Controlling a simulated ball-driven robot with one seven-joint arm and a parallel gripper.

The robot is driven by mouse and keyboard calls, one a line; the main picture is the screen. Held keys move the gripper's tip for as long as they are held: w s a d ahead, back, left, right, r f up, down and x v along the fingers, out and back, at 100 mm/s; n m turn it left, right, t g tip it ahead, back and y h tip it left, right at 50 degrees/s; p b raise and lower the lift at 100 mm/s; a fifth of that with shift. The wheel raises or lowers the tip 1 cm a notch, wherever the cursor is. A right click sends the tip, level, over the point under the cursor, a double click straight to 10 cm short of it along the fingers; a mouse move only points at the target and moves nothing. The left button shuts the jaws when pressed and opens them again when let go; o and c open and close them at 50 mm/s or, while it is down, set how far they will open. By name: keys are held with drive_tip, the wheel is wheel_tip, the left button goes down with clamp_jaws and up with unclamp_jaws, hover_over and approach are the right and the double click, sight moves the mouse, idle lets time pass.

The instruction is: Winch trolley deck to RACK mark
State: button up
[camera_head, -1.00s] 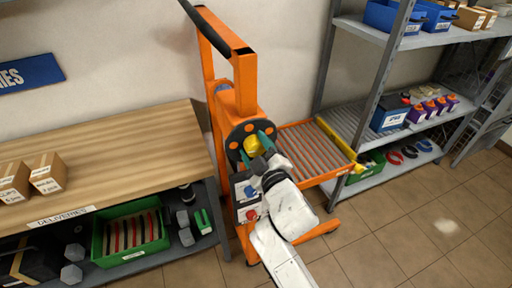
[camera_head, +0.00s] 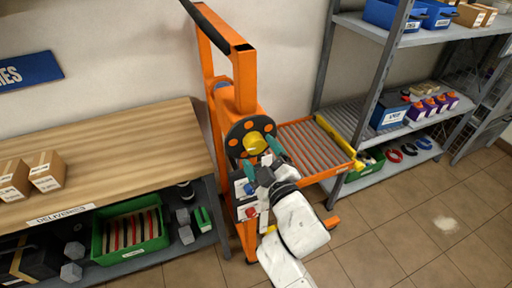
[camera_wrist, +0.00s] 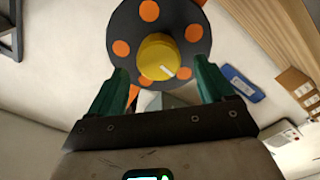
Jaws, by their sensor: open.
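The orange winch trolley (camera_head: 240,101) stands between the wooden bench and the grey shelving. Its roller deck (camera_head: 309,147) sits on the right, close to the height of the rack's middle shelf. The black winch disc (camera_head: 236,128) with orange spots carries a yellow knob (camera_head: 256,143). In the wrist view the yellow knob (camera_wrist: 158,57) with a white line lies ahead, between and beyond the fingertips. My gripper (camera_head: 261,157) is open, its green fingers spread either side of the knob. It also shows in the wrist view (camera_wrist: 160,80). I cannot tell whether the fingers touch the knob. No RACK mark is readable.
A control box with a red button (camera_head: 252,212) is below the disc, beside my arm. The bench (camera_head: 110,150) is at left, with a green crate (camera_head: 131,234) below. Grey shelving (camera_head: 340,122) holds a blue battery (camera_head: 391,113). Tiled floor (camera_head: 400,220) is clear at right.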

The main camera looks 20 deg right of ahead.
drive_tip(key=s, duration=0.6)
drive_tip(key=shift+s+b, duration=0.35)
drive_tip(key=shift+b, duration=0.1)
idle(0.8)
drive_tip(key=s+d+f+m+g+h, duration=0.1)
drive_tip(key=s+d+f+m+g, duration=0.3)
drive_tip(key=f, duration=0.3)
drive_tip(key=s+d+f+m+g+h, duration=0.1)
drive_tip(key=s+d+f+m+g, duration=0.1)
drive_tip(key=s+d+f+g, duration=0.4)
drive_tip(key=s+a+f+m+g+y, duration=0.1)
drive_tip(key=s+f+g, duration=0.2)
drive_tip(key=s, duration=0.6)
drive_tip(key=s+a+f+m+g, duration=0.1)
drive_tip(key=s+f+g, duration=0.3)
drive_tip(key=s, duration=0.4)
drive_tip(key=shift+s+f+m+y, duration=0.35)
drive_tip(key=shift+f+m+y, duration=0.05)
drive_tip(key=shift+f+m, duration=0.25)
